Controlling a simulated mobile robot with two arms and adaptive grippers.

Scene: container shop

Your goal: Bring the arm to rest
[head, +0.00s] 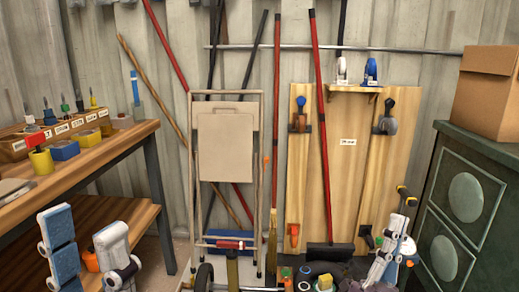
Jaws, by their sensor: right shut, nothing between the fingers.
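My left gripper (84,220) is low at the left of the head view, in front of the wooden workbench. Its two fingers, with pale blue and white parts, stand well apart. I see nothing held between them. My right gripper (397,224) is low at the right, in front of the plywood board and beside the green cabinet. Its white fingers are together and hold nothing. The bottom edge of the picture cuts off both arms.
A folded chair (227,165) leans at the back wall. A plywood tool board (345,200) stands behind a broom. A cardboard box (488,95) sits on the green cabinet (425,190). Small items crowd the floor centre.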

